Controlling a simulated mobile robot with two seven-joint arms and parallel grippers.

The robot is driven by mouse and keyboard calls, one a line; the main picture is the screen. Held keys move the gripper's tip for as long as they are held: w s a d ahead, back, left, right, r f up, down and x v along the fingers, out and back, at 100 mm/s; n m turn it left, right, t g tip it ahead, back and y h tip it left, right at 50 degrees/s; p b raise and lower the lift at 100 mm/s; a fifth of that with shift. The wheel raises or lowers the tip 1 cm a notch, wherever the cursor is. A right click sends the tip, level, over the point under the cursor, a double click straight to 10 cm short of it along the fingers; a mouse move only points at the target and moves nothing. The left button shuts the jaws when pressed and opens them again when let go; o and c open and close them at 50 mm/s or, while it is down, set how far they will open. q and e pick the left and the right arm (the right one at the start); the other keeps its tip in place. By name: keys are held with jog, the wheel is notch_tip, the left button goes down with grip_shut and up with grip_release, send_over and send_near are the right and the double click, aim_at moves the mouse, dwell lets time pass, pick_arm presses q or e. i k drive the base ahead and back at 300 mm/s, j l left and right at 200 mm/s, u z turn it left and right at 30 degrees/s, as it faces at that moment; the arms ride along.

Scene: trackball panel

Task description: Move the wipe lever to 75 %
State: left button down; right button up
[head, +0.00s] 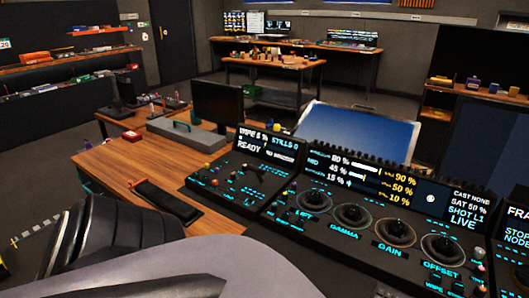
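A black control panel (228,188) with small knobs, sticks and cyan marks stands on the wooden desk. Its display (262,146) seems to read WIPE 5 %, STILLS 0 and READY; the small text is blurred. Small upright controls (246,170) stand near its middle, but I cannot tell which is the wipe lever. To its right, a larger panel (335,232) has trackballs marked LIFT, GAMMA, GAIN and OFFSET. A partly cut-off label at its lower right also seems to read WIPE. Neither gripper shows.
The wooden desk (130,172) is partly bare left of the panel, with a dark pad (166,199) on it. A dark monitor (217,104) stands behind. A blue screen (365,136) rises behind the larger panel. Dark and grey parts of my own body cover the lower left.

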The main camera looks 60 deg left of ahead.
aim_at(259, 171)
jog(key=u, duration=2.1)
jog(key=j, duration=0.1)
